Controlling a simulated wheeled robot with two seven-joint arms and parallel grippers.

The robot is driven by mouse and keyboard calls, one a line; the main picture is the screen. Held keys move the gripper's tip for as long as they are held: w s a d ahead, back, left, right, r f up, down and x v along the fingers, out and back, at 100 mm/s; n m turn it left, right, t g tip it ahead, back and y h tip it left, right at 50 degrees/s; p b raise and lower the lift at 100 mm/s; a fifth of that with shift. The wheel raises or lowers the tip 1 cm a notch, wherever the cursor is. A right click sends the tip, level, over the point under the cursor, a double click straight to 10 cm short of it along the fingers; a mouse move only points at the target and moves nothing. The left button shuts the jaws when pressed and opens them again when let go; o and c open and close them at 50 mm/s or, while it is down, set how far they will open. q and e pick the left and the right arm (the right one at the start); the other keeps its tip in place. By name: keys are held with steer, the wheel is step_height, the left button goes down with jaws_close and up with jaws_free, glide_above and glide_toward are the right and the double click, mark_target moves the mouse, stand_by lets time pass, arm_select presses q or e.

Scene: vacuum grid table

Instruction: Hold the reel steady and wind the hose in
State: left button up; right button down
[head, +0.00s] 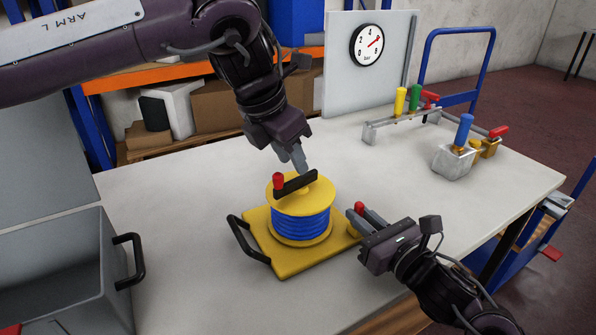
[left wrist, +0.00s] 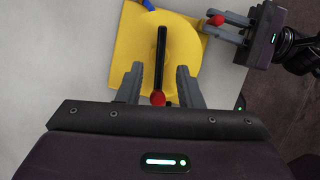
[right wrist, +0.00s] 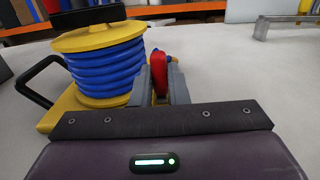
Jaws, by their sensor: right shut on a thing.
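The yellow reel (head: 301,206) stands on a yellow base plate (head: 285,258), with blue hose (head: 299,229) wound around its drum. On top lies a black crank arm (head: 295,183) with a red knob (head: 278,180); the knob also shows in the left wrist view (left wrist: 157,98). My left gripper (head: 302,166) is above the reel. Its fingers are apart on either side of the crank's knob end, and I see no contact. My right gripper (head: 362,214), right of the reel, is shut on a red piece (right wrist: 159,75) beside the base plate. The lower part of that piece is hidden.
A black handle (head: 247,242) sticks out at the base's left. A grey bin (head: 55,265) stands at the left. A gauge panel (head: 368,65), a rail with coloured handles (head: 400,122) and a metal block (head: 453,160) stand behind. The table front is clear.

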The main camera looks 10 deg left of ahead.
mark_target(300, 177)
arm_select(q)
steer(key=shift+x, duration=2.4)
jaws_close()
